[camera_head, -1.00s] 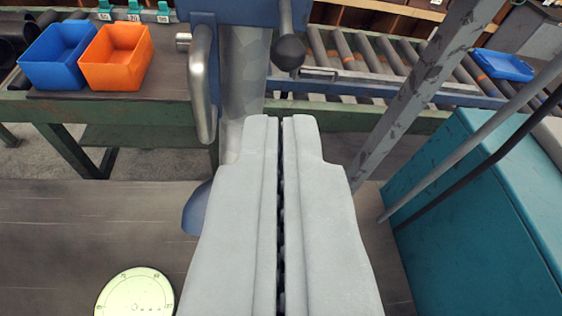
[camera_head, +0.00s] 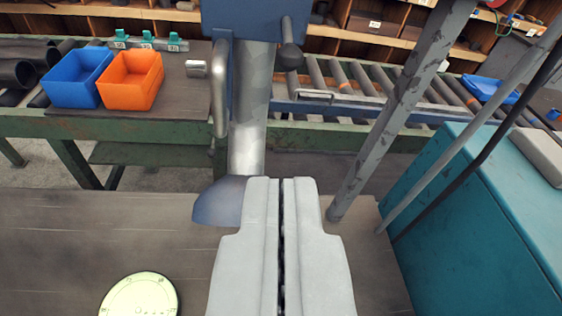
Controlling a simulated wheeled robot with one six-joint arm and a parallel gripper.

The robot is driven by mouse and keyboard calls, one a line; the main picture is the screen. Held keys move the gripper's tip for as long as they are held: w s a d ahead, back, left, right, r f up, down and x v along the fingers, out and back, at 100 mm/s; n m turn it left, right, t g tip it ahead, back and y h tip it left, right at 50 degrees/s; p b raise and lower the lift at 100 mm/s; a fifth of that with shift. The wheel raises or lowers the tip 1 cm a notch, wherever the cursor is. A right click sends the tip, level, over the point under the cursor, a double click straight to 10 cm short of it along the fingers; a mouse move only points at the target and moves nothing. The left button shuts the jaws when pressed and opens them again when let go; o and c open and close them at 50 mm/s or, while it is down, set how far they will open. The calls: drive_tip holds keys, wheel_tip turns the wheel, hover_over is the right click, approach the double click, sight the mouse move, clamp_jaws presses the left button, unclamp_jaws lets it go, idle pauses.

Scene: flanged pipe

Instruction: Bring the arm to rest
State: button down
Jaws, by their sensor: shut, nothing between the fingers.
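My gripper (camera_head: 283,182) shows at the bottom middle, pointing away from the camera. Its two pale grey fingers lie side by side with only a thin dark gap, and nothing is between them. The fingertips appear in front of the foot of a grey pipe-like column (camera_head: 250,120) with a blue flared base (camera_head: 221,202). I see no clear contact between them.
A blue bin (camera_head: 76,80) and an orange bin (camera_head: 131,82) stand on a green bench at the left. A roller conveyor (camera_head: 345,85) runs behind. A grey post (camera_head: 400,100) and a teal cabinet (camera_head: 480,220) stand right. A pale round dial (camera_head: 140,297) is lower left.

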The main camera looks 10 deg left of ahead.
drive_tip(key=s+f+m+t+h, duration=0.1)
drive_tip(key=s+f, duration=0.5)
drive_tip(key=s, duration=0.3)
drive_tip(key=s+a+f+m+t+h, duration=0.1)
drive_tip(key=s+f+m, duration=0.1)
drive_tip(key=s+f, duration=0.5)
drive_tip(key=s+a+f+m+t+h, duration=0.1)
drive_tip(key=s+f+h, duration=0.1)
drive_tip(key=s+f, duration=0.5)
drive_tip(key=s, duration=0.6)
drive_tip(key=shift+m, duration=0.4)
drive_tip(key=c, duration=1.5)
unclamp_jaws()
drive_tip(key=shift+s+f, duration=0.2)
drive_tip(key=shift+f, duration=0.1)
drive_tip(key=shift+o, duration=1.1)
drive_tip(key=t+y, duration=0.2)
drive_tip(key=t, duration=0.3)
approach(286, 67)
drive_tip(key=shift+m, duration=0.4)
drive_tip(key=x, duration=1.1)
drive_tip(key=shift+w, duration=0.15)
